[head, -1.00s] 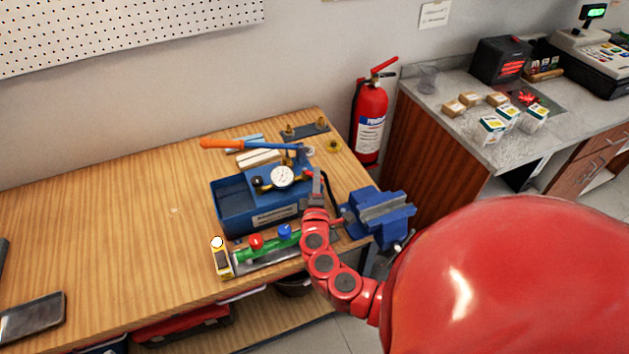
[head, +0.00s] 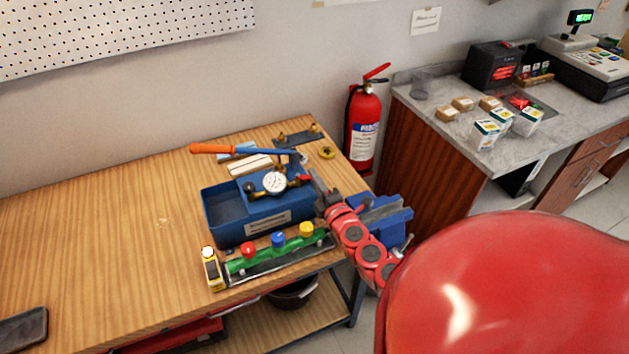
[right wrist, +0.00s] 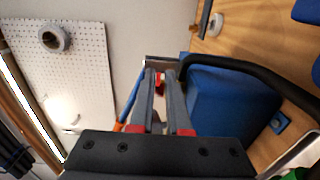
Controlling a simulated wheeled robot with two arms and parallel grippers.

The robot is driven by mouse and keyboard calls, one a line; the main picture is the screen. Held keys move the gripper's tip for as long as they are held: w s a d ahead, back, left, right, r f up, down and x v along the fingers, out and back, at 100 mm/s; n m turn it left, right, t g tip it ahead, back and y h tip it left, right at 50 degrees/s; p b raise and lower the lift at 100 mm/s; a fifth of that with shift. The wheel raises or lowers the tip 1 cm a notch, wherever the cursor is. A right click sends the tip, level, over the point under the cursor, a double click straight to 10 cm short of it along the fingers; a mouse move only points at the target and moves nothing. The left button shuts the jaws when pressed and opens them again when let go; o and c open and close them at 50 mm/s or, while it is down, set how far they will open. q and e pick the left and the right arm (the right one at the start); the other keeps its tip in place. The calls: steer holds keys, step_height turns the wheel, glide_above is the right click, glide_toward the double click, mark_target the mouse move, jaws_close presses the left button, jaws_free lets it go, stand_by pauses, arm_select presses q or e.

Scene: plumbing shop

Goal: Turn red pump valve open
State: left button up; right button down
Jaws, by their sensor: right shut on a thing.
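The blue test pump (head: 225,222) stands on the wooden bench, an open trough with a pressure gauge (head: 274,182) on top. Its small red valve (head: 304,177) sits just right of the gauge. My right gripper (head: 314,183) reaches it from the right, its fingers at the valve. In the right wrist view the red valve (right wrist: 160,88) shows between the two grey fingers, which are shut on it. The fingers partly hide the valve, so its exact angle is unclear. My left gripper is not in view.
The orange-handled pump lever (head: 215,149) crosses above the pump. A blue vise (head: 390,222) is beside my right arm. In front lies a green manifold (head: 262,257) with red, blue and yellow knobs, beside a yellow device (head: 212,272). The bench's left part is mostly clear.

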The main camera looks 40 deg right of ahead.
steer(key=c, duration=0.9)
jaws_free()
